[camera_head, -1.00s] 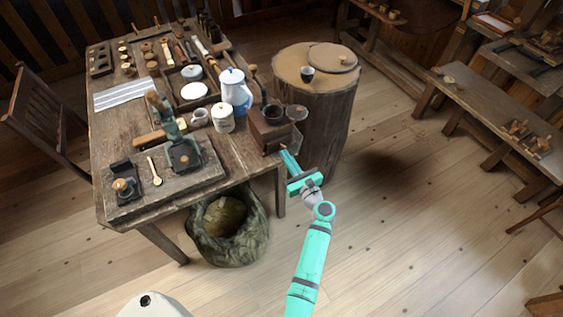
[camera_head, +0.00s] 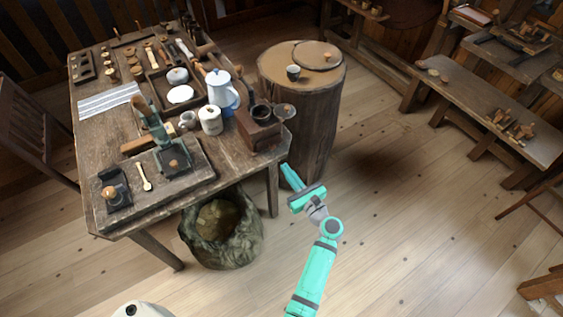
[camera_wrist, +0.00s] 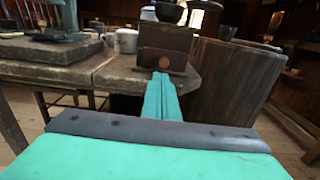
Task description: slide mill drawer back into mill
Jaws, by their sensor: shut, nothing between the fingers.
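The wooden coffee mill (camera_head: 259,128) stands at the right front corner of the workbench, with a dark bowl on its top. In the wrist view the mill (camera_wrist: 164,40) faces me, and its drawer front (camera_wrist: 163,62) with a round knob shows low on the body. The drawer front looks about flush, though the fingers hide its lower part. My gripper (camera_head: 286,167) is shut and empty, in front of the table's edge and apart from the mill. In the wrist view its teal fingertips (camera_wrist: 161,78) point at the drawer knob from below.
A round stump table (camera_head: 303,110) with a cup and a lid stands close on the right. A white canister (camera_head: 210,120) and a blue-white pot (camera_head: 222,92) stand left of the mill. A sack (camera_head: 222,230) sits on the floor below. The floor around my arm is clear.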

